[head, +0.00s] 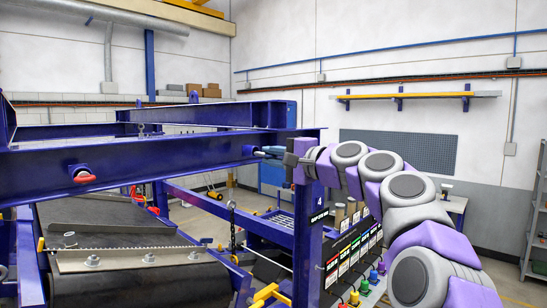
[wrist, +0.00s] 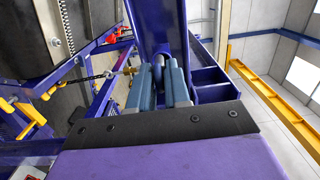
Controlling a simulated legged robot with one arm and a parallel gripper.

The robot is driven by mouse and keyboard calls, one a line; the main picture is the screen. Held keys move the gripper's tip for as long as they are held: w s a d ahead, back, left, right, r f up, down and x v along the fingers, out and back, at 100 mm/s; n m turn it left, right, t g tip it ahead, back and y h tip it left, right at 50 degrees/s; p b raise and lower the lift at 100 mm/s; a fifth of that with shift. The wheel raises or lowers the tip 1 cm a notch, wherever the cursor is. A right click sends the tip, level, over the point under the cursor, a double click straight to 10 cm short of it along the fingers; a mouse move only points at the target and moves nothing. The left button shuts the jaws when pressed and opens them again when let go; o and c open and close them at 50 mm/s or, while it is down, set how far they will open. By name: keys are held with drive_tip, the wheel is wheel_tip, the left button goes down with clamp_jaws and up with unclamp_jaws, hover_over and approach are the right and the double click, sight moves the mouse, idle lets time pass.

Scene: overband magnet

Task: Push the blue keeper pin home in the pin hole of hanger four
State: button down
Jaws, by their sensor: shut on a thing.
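My gripper (head: 262,153) reaches in from the right to the near face of the long dark-blue beam (head: 130,160), close to the post marked 4 (head: 318,197). The blue keeper pin (head: 248,150) shows as a small blue shape at the beam, just beyond my fingertips. In the wrist view, my gripper (wrist: 163,76) is shut on the rounded blue end of the pin (wrist: 165,60), between its two grey-blue fingers. The pin's far end and the pin hole are hidden, so I cannot tell how deep it sits.
A red ring-like fitting (head: 83,177) sticks out of the same beam at the left. A black belt (head: 130,265) lies below. A hanging chain (head: 232,220) is near the post. A control panel with coloured knobs (head: 365,285) stands below my arm.

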drive_tip(key=shift+w+r, duration=0.1)
drive_tip(key=shift+w+d+p, duration=0.25)
drive_tip(key=shift+d+p, duration=0.1)
drive_tip(key=shift+d, duration=0.15)
drive_tip(key=shift+a+p, duration=0.1)
drive_tip(key=shift+p, duration=0.2)
idle(0.9)
drive_tip(key=shift+p+x, duration=1.1)
drive_tip(key=shift+x, duration=0.95)
drive_tip(key=c, duration=1)
unclamp_jaws()
drive_tip(key=shift+w, duration=0.15)
